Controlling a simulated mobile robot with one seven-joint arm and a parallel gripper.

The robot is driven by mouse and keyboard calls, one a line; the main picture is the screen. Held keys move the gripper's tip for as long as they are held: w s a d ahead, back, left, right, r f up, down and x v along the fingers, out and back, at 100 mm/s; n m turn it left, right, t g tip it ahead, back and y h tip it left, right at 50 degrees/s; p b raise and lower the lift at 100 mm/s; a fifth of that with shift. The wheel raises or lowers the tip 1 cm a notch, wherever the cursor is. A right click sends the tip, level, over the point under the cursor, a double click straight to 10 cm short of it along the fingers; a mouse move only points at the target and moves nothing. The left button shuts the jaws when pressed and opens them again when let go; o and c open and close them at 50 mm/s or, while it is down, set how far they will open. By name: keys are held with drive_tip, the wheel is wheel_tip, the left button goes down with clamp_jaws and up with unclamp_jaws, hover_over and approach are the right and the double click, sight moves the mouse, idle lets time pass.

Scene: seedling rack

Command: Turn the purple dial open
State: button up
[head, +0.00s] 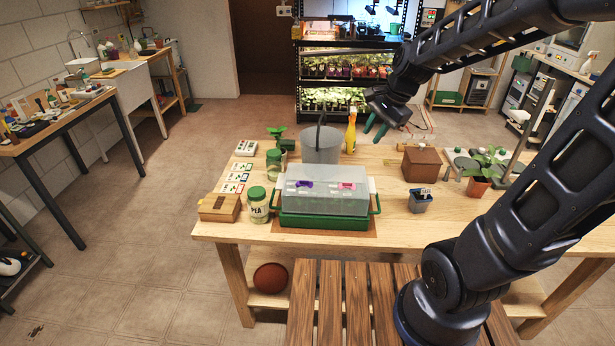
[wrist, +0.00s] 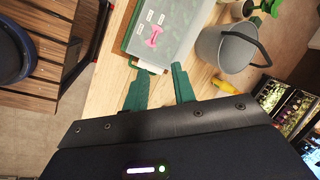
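The purple dial (head: 304,184) sits on top of the clear lid (head: 322,203) of a propagator box with a green base tray (head: 325,221), at the front middle of the table. A pink dial (head: 347,186) sits to its right on the same lid and also shows in the wrist view (wrist: 155,37). The purple dial is not visible in the wrist view. My gripper (head: 376,125) is above the table's back, right of and well away from the box. Its two green fingers are apart with nothing between them, as the wrist view (wrist: 160,83) also shows.
A grey bucket (head: 321,146) and a yellow bottle (head: 351,133) stand behind the box. Jars, including one labelled PEA (head: 258,210), and a wooden block (head: 219,208) are at left. A small grey pot (head: 420,201) and brown box (head: 422,164) are at right.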

sight(304, 182)
drive_tip(key=w+a+f+m+g+y, duration=0.1)
drive_tip(key=w+a+f+m, duration=0.1)
drive_tip(key=a+f+m, duration=0.35)
drive_tip(key=w+a+f+m+g, duration=0.1)
drive_tip(key=a+f+m, duration=0.2)
drive_tip(key=a, duration=0.6)
drive_tip(key=shift+x, duration=5.6)
drive_tip(key=shift+w+d, duration=0.1)
drive_tip(key=shift+w, duration=0.05)
clamp_jaws()
